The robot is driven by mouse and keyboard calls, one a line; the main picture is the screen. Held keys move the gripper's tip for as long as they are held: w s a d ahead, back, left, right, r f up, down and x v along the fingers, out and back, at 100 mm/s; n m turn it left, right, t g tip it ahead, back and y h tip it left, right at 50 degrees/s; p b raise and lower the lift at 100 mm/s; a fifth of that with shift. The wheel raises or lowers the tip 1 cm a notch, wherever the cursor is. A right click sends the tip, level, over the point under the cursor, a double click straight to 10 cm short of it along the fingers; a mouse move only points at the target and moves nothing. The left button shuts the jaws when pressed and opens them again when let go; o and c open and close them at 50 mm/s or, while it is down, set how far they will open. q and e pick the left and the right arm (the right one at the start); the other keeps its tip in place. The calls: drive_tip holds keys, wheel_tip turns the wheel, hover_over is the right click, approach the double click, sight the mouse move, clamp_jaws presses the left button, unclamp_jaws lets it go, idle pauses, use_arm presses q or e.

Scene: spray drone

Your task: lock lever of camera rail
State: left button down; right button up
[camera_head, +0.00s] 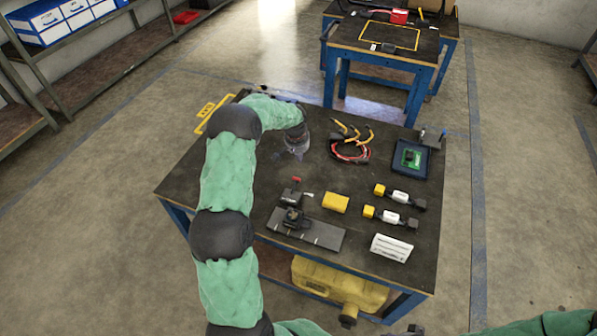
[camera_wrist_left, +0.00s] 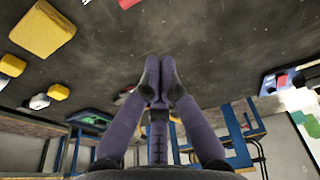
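The camera rail (camera_head: 325,238) is a flat dark grey plate near the front of the black workbench. A black clamp-like mount (camera_head: 291,217) sits on its left part. A black upright part with a red tip (camera_head: 296,181) stands just behind it; I cannot tell if this is the lock lever. My left gripper (camera_head: 296,147) is above the bench, behind the rail and apart from it. In the left wrist view its purple fingers (camera_wrist_left: 160,75) meet at the tips with nothing visible between them. At the bottom edge, a dark piece (camera_head: 410,330) may be my right gripper, mostly cut off.
A yellow block (camera_head: 335,203) lies right of the mount. Another table (camera_head: 384,60) stands behind.

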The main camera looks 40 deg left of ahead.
sight(294, 186)
use_arm(q)
drive_tip(key=shift+f, duration=0.15)
drive_tip(key=b+x, duration=0.3)
drive_tip(key=x, duration=0.7)
drive_tip(key=shift+b, duration=0.4)
drive_tip(key=shift+s+d+r+b, duration=0.3)
drive_tip(key=shift+s+r, duration=0.2)
drive_tip(key=shift+s, duration=0.35)
drive_tip(key=shift+s+d+r+b, duration=0.3)
drive_tip(key=shift+s+r, duration=0.25)
drive_tip(key=shift+s, duration=0.25)
